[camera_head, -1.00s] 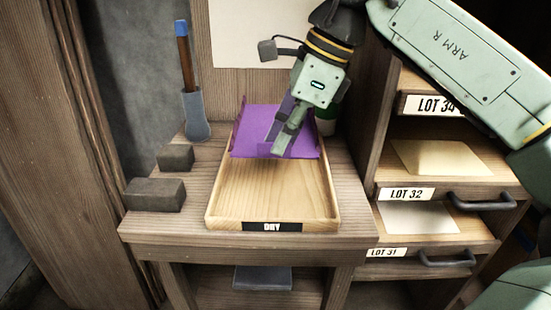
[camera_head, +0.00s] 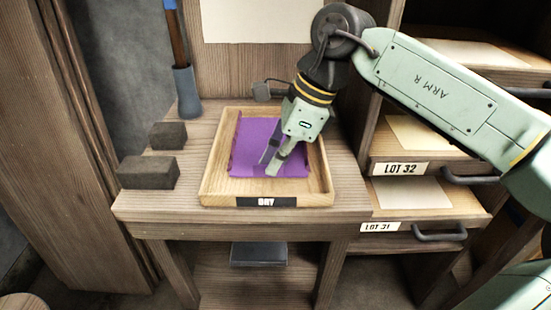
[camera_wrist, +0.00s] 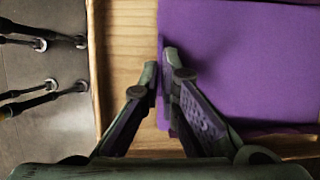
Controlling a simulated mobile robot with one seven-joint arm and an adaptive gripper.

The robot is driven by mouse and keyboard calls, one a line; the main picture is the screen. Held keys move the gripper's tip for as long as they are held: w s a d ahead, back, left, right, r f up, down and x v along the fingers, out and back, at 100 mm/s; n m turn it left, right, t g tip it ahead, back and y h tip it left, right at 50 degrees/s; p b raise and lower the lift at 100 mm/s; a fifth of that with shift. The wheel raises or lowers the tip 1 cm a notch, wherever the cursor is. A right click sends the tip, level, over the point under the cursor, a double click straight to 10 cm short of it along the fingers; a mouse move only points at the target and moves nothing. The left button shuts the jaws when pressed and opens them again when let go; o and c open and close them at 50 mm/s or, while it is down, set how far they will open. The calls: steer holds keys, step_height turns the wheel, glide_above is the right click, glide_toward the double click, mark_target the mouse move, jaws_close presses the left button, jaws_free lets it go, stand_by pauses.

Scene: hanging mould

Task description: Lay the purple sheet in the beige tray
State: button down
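The purple sheet (camera_head: 250,140) lies within the beige tray (camera_head: 228,190), which carries a dark label at its front. The sheet looks mostly flat, with darker, slightly raised side edges. My gripper (camera_head: 271,166) is low over the sheet's front right part. In the wrist view, my fingertips (camera_wrist: 163,72) are close together with a thin purple edge of the sheet (camera_wrist: 240,60) between them. Bare tray wood (camera_wrist: 128,60) shows left of the fingers. Whether the sheet's underside touches the tray floor everywhere is hard to tell.
Two dark blocks (camera_head: 148,172) sit left of the tray on the wooden bench (camera_head: 165,210). A grey holder (camera_head: 187,92) with a blue-topped handle stands behind them. Drawers labelled LOT 32 (camera_head: 400,169) and LOT 31 (camera_head: 380,227) are at the right.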

steer(key=shift+f, duration=0.15)
steer(key=shift+f, duration=0.15)
steer(key=c, duration=1.8)
jaws_free()
steer(key=v, duration=1.2)
steer(key=shift+r, duration=0.35)
